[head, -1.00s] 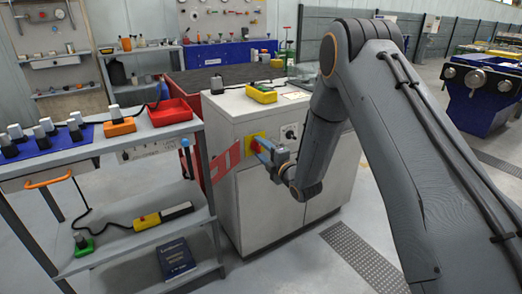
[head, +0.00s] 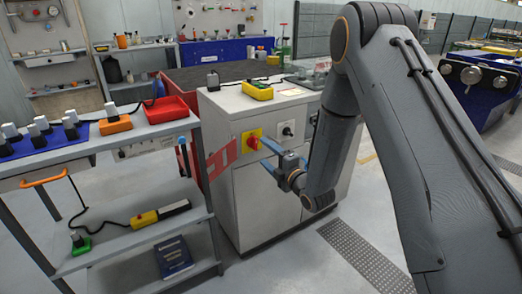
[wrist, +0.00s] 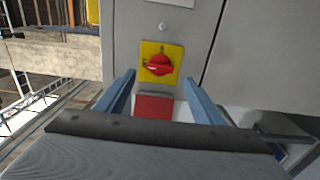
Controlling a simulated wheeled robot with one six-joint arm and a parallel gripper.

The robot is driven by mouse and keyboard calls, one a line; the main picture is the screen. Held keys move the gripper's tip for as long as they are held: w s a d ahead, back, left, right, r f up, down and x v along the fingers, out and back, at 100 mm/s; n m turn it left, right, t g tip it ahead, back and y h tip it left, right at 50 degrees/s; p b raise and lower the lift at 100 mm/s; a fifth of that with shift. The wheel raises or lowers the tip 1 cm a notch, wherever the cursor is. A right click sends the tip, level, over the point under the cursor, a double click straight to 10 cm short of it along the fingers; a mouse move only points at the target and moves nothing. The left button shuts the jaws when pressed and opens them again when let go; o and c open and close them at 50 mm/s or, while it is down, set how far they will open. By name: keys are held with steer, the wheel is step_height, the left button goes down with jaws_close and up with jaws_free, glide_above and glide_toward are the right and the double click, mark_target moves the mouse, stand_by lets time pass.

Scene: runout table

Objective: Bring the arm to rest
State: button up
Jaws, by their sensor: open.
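My gripper (head: 268,153) is open and empty in front of the white cabinet (head: 262,205). Its two blue fingers also show in the wrist view (wrist: 160,92), spread apart. Beyond the fingertips a red rotary knob on a yellow plate (wrist: 160,64) is on the cabinet face; it also shows in the head view (head: 252,140). The fingers appear apart from the knob. My arm reaches in from the right side of the head view.
A grey shelf cart (head: 150,135) with a red bin (head: 168,110) stands left of the cabinet. A yellow pendant box (head: 257,90) lies on the cabinet top. A blue machine (head: 480,85) stands at the right. Floor is clear in front of the cabinet.

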steer(key=shift+s+d, duration=0.4)
steer(key=shift+s, duration=0.2)
steer(key=s+d+r+m+g+h+p, duration=0.3)
steer(key=s+d+m+g+h, duration=0.1)
steer(key=s+d+m, duration=0.25)
steer(key=s+d+r+m+g+h+p, duration=0.3)
steer(key=s+d+m+h, duration=0.25)
steer(key=d+m, duration=0.25)
steer(key=s+d+r+m+g+p, duration=0.1)
steer(key=s+r+m+g, duration=0.1)
steer(key=s, duration=0.7)
steer(key=s+d+r+m+g+p, duration=0.1)
steer(key=s+d+r+m+g, duration=0.1)
steer(key=s+m, duration=0.3)
steer(key=s+d+r+m+g+p, duration=0.1)
steer(key=s+r+m+g+p, duration=0.1)
steer(key=s, duration=1.1)
steer(key=shift+d+r+m+g, duration=0.4)
steer(key=shift+r+m+g, duration=0.3)
steer(key=shift+g, duration=0.3)
